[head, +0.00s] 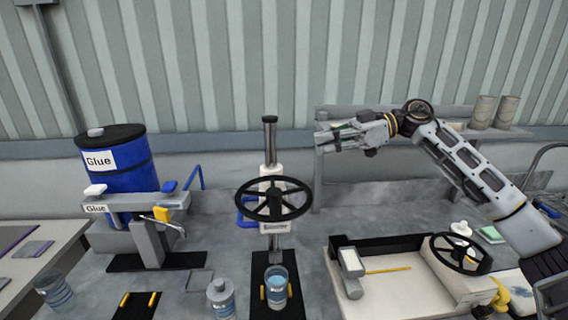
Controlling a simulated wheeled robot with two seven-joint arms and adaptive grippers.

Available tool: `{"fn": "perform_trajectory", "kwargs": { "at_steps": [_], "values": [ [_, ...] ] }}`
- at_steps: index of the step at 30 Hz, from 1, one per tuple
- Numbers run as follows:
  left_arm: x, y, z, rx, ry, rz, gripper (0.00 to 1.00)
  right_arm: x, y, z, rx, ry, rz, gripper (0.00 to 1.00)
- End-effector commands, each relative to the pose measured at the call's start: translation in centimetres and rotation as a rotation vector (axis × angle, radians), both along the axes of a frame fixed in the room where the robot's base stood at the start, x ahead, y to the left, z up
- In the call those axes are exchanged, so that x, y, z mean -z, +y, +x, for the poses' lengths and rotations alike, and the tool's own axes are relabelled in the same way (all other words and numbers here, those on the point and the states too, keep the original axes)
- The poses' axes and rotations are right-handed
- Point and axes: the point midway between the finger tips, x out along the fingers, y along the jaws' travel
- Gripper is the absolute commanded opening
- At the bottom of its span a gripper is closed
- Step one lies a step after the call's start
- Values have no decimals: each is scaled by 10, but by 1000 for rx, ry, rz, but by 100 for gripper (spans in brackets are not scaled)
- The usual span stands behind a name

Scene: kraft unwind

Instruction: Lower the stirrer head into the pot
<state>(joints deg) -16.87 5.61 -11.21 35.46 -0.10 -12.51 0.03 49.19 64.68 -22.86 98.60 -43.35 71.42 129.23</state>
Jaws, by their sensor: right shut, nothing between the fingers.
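The stirrer stands in the middle of the bench, with a white head (272,172) on an upright metal column (270,135) and a black handwheel (274,199) in front. A short shaft shows under the head. The pot (276,287), a clear cup with blue contents, stands on the black base below, between yellow stops. A gap shows between the shaft and the pot. My right gripper (325,140) is shut and empty, raised to the right of the column and apart from the handwheel. My left gripper is not in view.
A blue glue drum (125,165) and its dispenser (150,240) stand at the left. A bottle (221,298) stands left of the pot. A white tray machine with another handwheel (461,253) is at the right. A shelf with cups (482,112) is behind my right arm.

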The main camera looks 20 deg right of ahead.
Motion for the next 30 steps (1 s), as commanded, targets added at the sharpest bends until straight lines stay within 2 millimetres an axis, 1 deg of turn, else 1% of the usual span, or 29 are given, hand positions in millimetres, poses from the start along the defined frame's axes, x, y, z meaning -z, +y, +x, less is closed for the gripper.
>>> {"fn": "perform_trajectory", "kwargs": {
  "at_steps": [8, 20, 26, 30],
  "values": [
    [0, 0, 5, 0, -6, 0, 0, 0, 0, 0, 0, 0, 0, 0],
    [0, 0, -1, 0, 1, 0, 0, 1, 3, 0, -1, 0, 0, 0],
    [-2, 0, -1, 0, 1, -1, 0, 3, 14, 3, -2, 1, 1, 0],
    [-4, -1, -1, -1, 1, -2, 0, 7, 29, 5, -4, 0, 1, 0]
  ]
}}
